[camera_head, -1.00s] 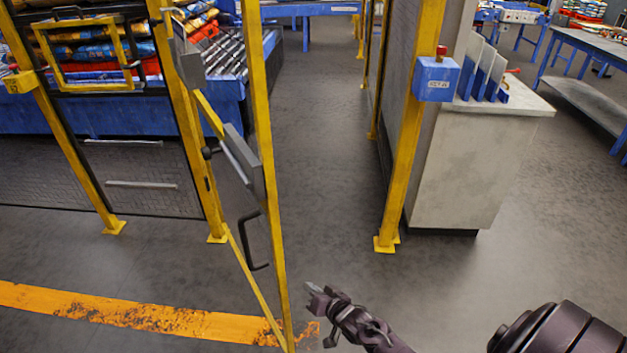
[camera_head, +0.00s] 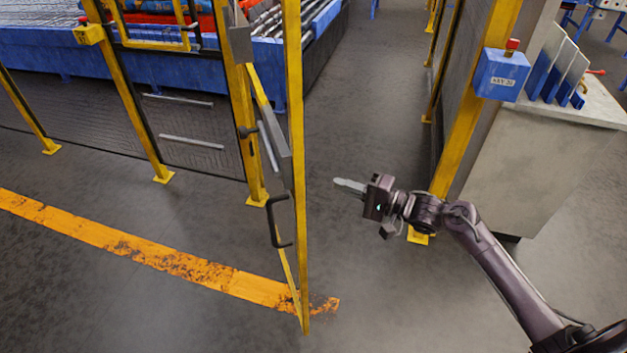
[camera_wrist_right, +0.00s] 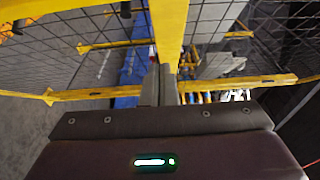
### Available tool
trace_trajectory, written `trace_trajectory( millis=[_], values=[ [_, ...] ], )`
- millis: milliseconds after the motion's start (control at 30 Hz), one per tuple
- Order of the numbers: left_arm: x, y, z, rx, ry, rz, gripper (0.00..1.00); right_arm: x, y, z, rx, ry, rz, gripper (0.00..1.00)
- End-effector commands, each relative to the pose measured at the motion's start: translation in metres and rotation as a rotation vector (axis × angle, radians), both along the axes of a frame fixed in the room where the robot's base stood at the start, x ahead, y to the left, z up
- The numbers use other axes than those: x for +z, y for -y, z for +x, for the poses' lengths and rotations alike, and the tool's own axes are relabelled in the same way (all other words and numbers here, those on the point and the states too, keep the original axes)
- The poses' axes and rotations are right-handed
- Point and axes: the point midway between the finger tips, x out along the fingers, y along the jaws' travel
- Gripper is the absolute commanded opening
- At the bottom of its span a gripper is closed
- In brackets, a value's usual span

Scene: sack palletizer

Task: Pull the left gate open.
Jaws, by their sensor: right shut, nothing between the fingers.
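The left gate (camera_head: 297,150) is a narrow yellow frame that stands open, swung out from its yellow hinge post (camera_head: 245,130) towards me, and I see it almost edge-on. A black pull handle (camera_head: 283,222) sits low on it. My right gripper (camera_head: 350,186) is shut and empty, a little to the right of the gate's free edge in the picture, fingers pointing left. I see no contact with the gate. In the right wrist view the shut fingers (camera_wrist_right: 160,85) point towards a yellow upright (camera_wrist_right: 170,25) with mesh on both sides. My left gripper is not in view.
A yellow post (camera_head: 470,110) with a blue key box (camera_head: 500,74) stands right of the opening, beside a pale cabinet (camera_head: 525,160). Mesh fence and a blue conveyor (camera_head: 320,45) lie beyond on the left. The floor passage between gate and post is clear. A worn orange line (camera_head: 150,255) crosses the floor.

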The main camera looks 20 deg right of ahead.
Motion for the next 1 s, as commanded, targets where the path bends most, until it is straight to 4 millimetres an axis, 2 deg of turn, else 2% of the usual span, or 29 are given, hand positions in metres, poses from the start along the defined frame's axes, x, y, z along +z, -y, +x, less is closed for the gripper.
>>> trace_trajectory(
  millis=[33, 200, 400, 567, 1000],
  values=[
    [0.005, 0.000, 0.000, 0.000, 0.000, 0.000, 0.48, 0.004, -0.009, 0.010, -0.001, 0.003, 0.003, 0.00],
    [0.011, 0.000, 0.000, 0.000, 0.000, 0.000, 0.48, 0.004, -0.033, 0.034, -0.001, 0.003, 0.001, 0.00],
    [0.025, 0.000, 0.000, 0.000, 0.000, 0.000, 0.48, 0.002, -0.061, 0.030, -0.001, 0.001, -0.001, 0.00],
    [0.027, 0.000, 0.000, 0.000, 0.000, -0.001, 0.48, 0.000, -0.070, 0.030, -0.001, 0.000, -0.001, 0.00],
    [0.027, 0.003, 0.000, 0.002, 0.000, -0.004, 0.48, 0.000, -0.073, 0.030, -0.002, 0.001, -0.001, 0.00]
  ],
)
